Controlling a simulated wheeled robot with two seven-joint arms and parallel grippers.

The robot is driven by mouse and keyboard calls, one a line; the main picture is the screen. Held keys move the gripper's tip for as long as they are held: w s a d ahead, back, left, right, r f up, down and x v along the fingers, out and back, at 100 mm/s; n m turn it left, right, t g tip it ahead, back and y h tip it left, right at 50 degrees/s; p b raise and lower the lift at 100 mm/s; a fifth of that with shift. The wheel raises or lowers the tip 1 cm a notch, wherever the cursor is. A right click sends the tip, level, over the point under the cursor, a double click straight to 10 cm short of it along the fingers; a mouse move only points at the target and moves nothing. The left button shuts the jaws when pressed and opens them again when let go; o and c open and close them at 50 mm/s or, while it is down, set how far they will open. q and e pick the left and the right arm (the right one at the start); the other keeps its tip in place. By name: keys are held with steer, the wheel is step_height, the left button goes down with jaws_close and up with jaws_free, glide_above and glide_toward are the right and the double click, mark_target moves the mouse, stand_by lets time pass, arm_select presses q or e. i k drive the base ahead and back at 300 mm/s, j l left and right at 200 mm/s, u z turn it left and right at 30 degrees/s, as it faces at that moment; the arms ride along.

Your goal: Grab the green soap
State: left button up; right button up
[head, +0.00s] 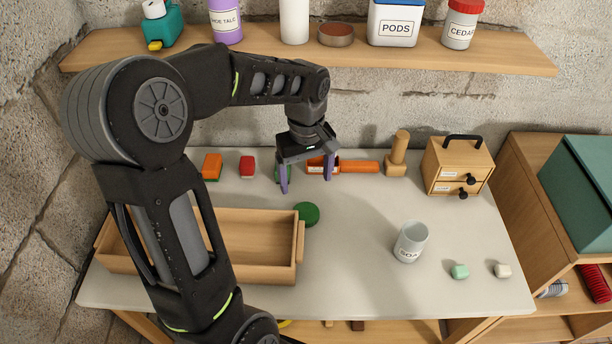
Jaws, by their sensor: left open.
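A small pale green block (460,271), which looks like the green soap, lies on the light table (370,290) at the front right. A similar off-white block (502,270) lies just right of it. A grey-white labelled cup (410,243) stands to its left. My left gripper (306,184) is open, fingers pointing down, over the back middle of the table, well left of and behind the pale green block. A green item shows partly behind its left finger. My right gripper is not in view.
A wooden tray (299,245) sits at the left, with a dark green round thing (307,214) beside it. Red and orange items, a wooden peg (397,150) and a small drawer box (455,165) line the back. A shelf (520,60) runs above. The middle is clear.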

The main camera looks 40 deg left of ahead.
mark_target(461, 272)
steer(key=k, duration=1)
